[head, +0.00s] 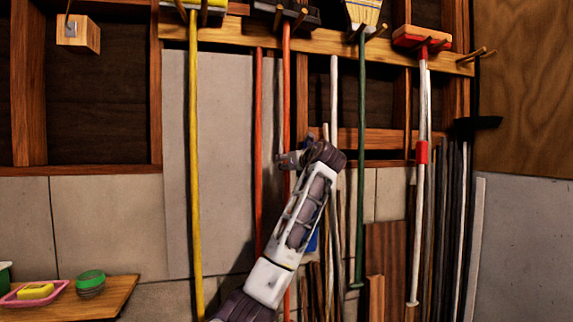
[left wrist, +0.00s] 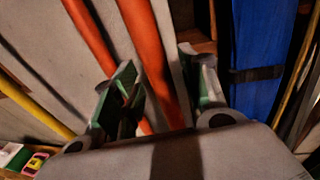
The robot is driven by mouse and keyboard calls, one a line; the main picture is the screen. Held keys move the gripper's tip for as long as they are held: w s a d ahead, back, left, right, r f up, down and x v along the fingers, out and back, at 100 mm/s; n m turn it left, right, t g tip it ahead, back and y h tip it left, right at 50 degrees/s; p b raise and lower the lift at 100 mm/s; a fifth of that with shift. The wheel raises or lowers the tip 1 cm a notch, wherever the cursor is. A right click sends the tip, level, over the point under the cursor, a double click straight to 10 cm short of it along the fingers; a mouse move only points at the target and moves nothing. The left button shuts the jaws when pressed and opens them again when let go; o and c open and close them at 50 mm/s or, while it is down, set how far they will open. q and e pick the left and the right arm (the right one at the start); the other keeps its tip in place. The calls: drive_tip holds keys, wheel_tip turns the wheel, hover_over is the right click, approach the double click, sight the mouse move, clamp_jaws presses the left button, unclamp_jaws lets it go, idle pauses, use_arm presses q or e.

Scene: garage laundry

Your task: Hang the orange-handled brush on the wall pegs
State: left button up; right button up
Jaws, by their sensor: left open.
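An orange handle (head: 286,95) runs up the wall in the head view to a dark brush head (head: 288,12) at the wall pegs (head: 300,18). A second, darker orange pole (head: 258,140) stands to its left. My left gripper (head: 288,160) is at the orange handle, partly hidden by its own wrist. In the left wrist view, its jaws (left wrist: 165,90) are open, one on each side of an orange pole (left wrist: 148,50). Another orange pole (left wrist: 92,40) passes behind the left finger. I cannot tell if the fingers touch the handle. My right gripper is out of view.
Yellow (head: 194,150), green (head: 361,150) and red-and-white (head: 420,200) poles hang along the wooden rail (head: 235,32). A blue item (left wrist: 258,60) is close to the right finger. A wooden table (head: 105,290) with small items is at lower left.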

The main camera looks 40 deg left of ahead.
use_arm(q)
drive_tip(key=v, duration=1)
drive_tip(key=shift+s+d, duration=0.15)
drive_tip(key=shift+d, duration=0.25)
